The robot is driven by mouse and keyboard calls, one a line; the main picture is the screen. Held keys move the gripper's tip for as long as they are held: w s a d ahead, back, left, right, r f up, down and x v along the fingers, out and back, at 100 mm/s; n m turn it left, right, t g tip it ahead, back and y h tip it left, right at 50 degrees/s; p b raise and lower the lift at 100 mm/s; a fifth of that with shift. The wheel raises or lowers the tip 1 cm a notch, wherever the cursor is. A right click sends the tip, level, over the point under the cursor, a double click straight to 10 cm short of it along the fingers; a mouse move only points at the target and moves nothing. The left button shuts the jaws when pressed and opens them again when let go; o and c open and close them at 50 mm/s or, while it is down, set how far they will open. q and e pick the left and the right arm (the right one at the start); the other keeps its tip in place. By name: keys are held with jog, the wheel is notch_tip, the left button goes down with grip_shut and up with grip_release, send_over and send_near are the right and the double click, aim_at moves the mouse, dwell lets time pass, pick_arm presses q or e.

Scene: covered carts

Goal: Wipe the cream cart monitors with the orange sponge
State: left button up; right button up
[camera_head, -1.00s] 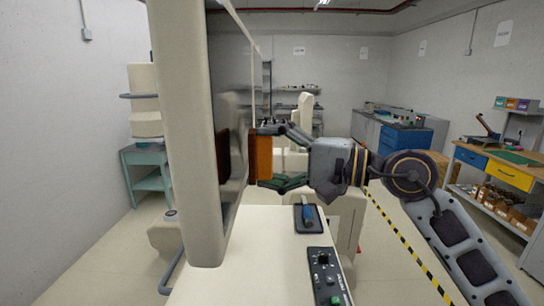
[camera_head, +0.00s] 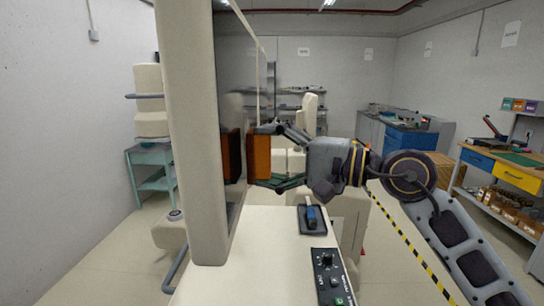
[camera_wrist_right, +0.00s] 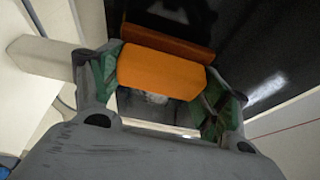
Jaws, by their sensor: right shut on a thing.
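The cream cart monitor (camera_head: 195,140) stands upright at the left of the head view, seen almost edge-on. Its dark glossy screen (camera_head: 236,80) faces right; it also fills the upper part of the wrist view (camera_wrist_right: 255,45). My right gripper (camera_head: 264,157) is shut on the orange sponge (camera_head: 259,158), also seen in the wrist view (camera_wrist_right: 160,74). The sponge is upright and very close to the screen, beside its own reflection. I cannot tell whether it touches. My left gripper is not in view.
Below the gripper is the cream cart top (camera_head: 260,250) with a blue-handled item on a dark pad (camera_head: 312,219) and a control panel (camera_head: 328,275). Another cream cart stands behind. A teal table (camera_head: 152,170) is at the left, a workbench (camera_head: 500,170) at the right.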

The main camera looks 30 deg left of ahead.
jog(key=shift+s+a, duration=0.3)
jog(key=shift+a, duration=0.1)
dwell(0.4)
jog(key=shift+w, duration=0.1)
jog(key=shift+w+a+b, duration=0.4)
jog(key=shift+w, duration=0.3)
jog(key=shift+w+a+b, duration=0.4)
jog(key=shift+w, duration=0.3)
jog(key=shift+w+a, duration=0.1)
jog(key=shift+w, duration=0.05)
jog(key=shift+w+a+b, duration=0.15)
jog(key=shift+w+a, duration=0.3)
jog(key=shift+w, duration=0.2)
jog(key=shift+w+a+b, duration=0.15)
jog(key=shift+w+a, duration=0.3)
jog(key=shift+w, duration=0.15)
jog(key=shift+w+a, duration=0.45)
jog(key=shift+w, duration=0.3)
jog(key=shift+w+a, duration=0.45)
jog(key=shift+w, duration=0.25)
